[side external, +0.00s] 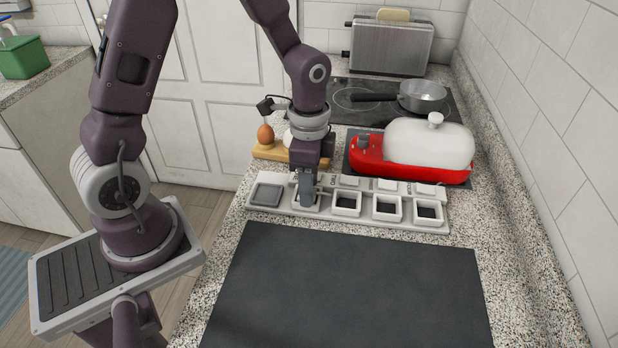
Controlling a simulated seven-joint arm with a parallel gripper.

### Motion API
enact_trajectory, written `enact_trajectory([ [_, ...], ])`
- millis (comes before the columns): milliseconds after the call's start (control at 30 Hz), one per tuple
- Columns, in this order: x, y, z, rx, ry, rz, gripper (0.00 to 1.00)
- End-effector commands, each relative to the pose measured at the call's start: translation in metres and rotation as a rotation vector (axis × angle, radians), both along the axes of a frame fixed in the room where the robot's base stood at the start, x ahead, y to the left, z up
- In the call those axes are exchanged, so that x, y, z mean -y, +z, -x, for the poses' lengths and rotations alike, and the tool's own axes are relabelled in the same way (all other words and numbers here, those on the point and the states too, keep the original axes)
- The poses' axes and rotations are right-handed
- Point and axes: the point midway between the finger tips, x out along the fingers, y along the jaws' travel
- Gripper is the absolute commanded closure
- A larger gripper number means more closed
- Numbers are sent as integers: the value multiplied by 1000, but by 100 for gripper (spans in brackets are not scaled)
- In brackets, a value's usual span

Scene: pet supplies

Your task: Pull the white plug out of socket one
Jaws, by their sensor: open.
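A pale socket strip (325,214) runs across the counter with a row of square wells. The leftmost well holds a grey square piece (266,195). The three wells at the right look dark and open. My gripper (306,200) points down over the second well from the left, with its fingertips low at that well. It is open, though its finger gap is hard to see from this side. I cannot make out the white plug for certain; my fingers cover most of that second well. Whether the fingers touch anything there cannot be told.
A red appliance with a white lid (425,145) stands close behind the strip. An egg (265,134) is on a wooden board (268,152) behind left. A pan (422,96) and toaster (389,48) are farther back. A dark mat (345,290) lies clear in front.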

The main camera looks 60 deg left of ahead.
Motion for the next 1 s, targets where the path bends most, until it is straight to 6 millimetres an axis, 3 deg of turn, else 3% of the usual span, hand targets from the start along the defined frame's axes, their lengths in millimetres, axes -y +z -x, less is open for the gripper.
enact_trajectory([
  [33, 0, 0, 0, 0, 0, 0, 62],
  [233, 0, 0, 0, 0, 0, 0, 100],
  [1000, 0, 43, -1, 3, 1, 0, 100],
])
